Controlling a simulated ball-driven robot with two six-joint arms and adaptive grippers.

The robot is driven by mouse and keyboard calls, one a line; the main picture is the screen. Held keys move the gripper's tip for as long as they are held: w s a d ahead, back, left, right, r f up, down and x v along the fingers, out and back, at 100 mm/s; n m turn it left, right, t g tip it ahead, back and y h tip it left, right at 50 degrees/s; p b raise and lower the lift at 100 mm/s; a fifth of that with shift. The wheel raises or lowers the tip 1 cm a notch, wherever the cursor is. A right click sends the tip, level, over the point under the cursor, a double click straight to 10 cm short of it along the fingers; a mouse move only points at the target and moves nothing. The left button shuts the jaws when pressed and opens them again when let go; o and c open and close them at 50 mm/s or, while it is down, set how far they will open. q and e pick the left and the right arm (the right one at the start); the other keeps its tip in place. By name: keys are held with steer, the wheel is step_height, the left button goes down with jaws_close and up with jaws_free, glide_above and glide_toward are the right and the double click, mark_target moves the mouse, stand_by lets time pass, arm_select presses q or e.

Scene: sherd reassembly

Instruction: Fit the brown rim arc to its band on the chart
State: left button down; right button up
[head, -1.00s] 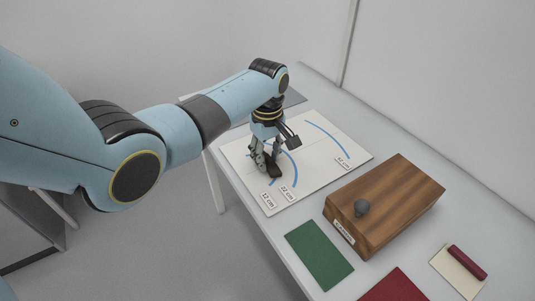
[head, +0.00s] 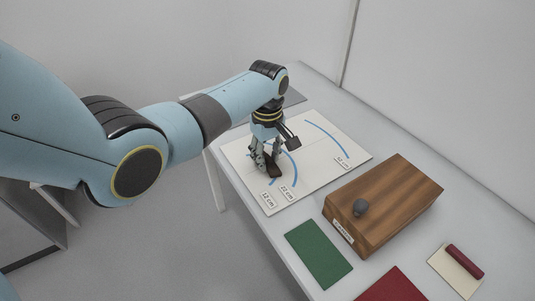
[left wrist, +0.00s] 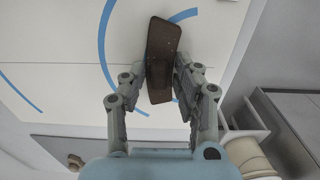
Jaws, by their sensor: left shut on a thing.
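The brown rim arc (left wrist: 163,50) is a dark brown curved sherd between the fingers of my left gripper (left wrist: 160,75) in the left wrist view. The gripper is shut on it. In the head view the sherd (head: 274,170) shows low at the fingertips of the left gripper (head: 266,162), at or just above the chart. The white chart (head: 325,175) carries blue arc bands with labels reading 12 cm and 22 cm, and a third label too small to read. The sherd lies across part of a blue band (left wrist: 106,45) region; whether it touches the chart cannot be told. My right gripper is not in view.
A wooden box (head: 395,200) with a grey knob stands right of the chart. A green mat (head: 319,254), a red mat (head: 395,287) and a cream card (head: 452,274) with a dark red roll (head: 465,261) lie in front. A grey mat (head: 292,98) lies behind.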

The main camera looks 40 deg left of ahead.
mark_target(267, 157)
arm_select(q)
steer(key=shift+c, duration=2.1)
jaws_free()
step_height(267, 157, up, 8)
steer(key=p, duration=0.8)
steer(key=shift+r+p, duration=0.1)
steer(key=shift+p, duration=0.3)
